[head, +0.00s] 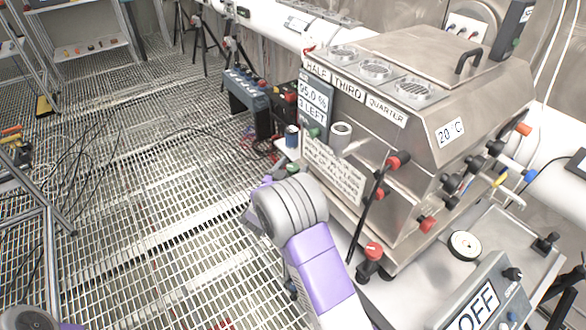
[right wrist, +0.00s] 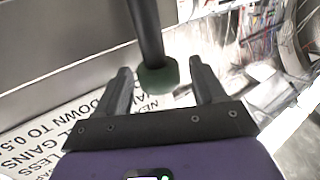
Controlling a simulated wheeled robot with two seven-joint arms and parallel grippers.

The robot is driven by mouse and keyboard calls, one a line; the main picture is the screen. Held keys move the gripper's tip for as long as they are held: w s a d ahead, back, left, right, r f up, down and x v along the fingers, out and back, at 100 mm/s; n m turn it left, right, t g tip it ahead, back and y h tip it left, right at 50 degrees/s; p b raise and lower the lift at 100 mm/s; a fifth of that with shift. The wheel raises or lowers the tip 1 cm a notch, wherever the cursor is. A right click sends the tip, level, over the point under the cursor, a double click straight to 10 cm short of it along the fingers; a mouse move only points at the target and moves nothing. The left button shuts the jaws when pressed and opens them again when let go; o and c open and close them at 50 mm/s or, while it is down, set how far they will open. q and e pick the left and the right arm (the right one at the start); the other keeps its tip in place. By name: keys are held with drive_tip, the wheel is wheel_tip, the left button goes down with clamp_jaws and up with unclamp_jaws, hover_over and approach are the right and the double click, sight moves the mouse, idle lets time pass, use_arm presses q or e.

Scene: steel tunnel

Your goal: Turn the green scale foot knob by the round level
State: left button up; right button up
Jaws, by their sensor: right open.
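A dull green round knob (right wrist: 158,79) sits at the end of a dark post in the right wrist view. My right gripper (right wrist: 160,72) is open, with one finger on each side of the knob and visible gaps between; contact does not show. In the head view my grey and purple right wrist hides the fingers. A small green part (head: 292,168) shows just beyond that wrist; I cannot tell if it is the same knob. A round white disc with a dark rim (head: 464,245), perhaps the level, lies on the bench at the right. My left gripper is out of view.
A steel machine (head: 440,85) with red and black knobs stands close on the right. A red-topped knob (head: 373,250) rises near my right forearm. A printed sign (right wrist: 45,135) lies beside the fingers. Grated floor (head: 130,200) is open on the left, with cables.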

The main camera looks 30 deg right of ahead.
drive_tip(key=shift+w+d, duration=0.2)
drive_tip(key=shift+d, duration=0.05)
drive_tip(key=c, duration=1)
drive_tip(key=shift+o, duration=0.2)
drive_tip(key=shift+t, duration=0.3)
